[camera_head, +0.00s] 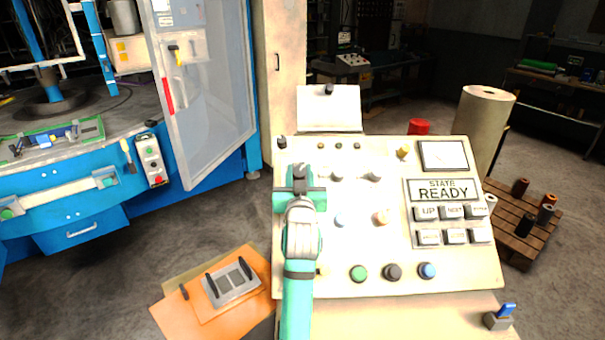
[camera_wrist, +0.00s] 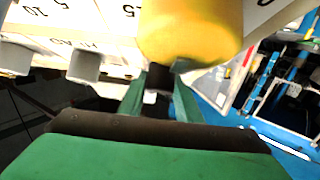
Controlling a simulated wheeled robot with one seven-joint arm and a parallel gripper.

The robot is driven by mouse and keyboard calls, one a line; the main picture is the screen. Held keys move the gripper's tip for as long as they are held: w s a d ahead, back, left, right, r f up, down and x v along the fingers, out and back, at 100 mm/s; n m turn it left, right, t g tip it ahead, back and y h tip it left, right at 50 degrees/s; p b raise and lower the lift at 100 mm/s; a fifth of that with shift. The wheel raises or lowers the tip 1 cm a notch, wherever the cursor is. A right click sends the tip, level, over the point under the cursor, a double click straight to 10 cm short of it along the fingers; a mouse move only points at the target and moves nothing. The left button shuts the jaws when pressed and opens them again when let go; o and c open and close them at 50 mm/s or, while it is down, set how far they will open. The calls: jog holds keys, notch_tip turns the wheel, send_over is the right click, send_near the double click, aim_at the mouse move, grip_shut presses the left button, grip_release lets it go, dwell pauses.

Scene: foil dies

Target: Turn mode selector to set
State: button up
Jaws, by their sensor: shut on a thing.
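The slanted control panel (camera_head: 350,283) fills the middle of the head view, with several knobs and buttons on it. My gripper (camera_head: 299,172) is over the panel's upper left and hides what lies beneath it. In the wrist view, the fingers of my gripper (camera_wrist: 157,98) are closed around a small dark knob (camera_wrist: 155,78) with a pale face. I cannot read a label that shows whether this knob is the mode selector. A large yellow rounded part (camera_wrist: 190,30) sits just beyond the fingertips and hides part of the panel.
A display (camera_head: 443,190) reads "STATE READY", with several buttons below it. Green (camera_head: 358,273), dark (camera_head: 393,272) and blue (camera_head: 427,271) buttons line the panel's front. Scale numbers show beside the yellow part in the wrist view. A blue machine (camera_head: 60,225) stands left.

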jog(key=shift+d, duration=0.3)
jog(key=shift+s+n+y, duration=0.1)
jog(key=shift+n+y, duration=0.2)
jog(key=shift+n, duration=0.1)
jog(key=n+y, duration=0.3)
jog(key=shift+n+g, duration=0.4)
jog(key=n+g+y, duration=0.2)
jog(key=n+y, duration=0.2)
jog(key=n, duration=0.1)
jog(key=shift+r, duration=0.15)
jog(key=shift+c, duration=0.2)
jog(key=n+g+y, duration=0.1)
jog(key=n+g, duration=0.1)
jog(key=n, duration=0.1)
jog(key=n+g+y, duration=0.2)
jog(key=n+g, duration=0.1)
jog(key=shift+r+n+y, duration=0.15)
jog(key=shift+n+y, duration=0.15)
jog(key=n+g, duration=0.5)
jog(key=shift+n+g, duration=0.3)
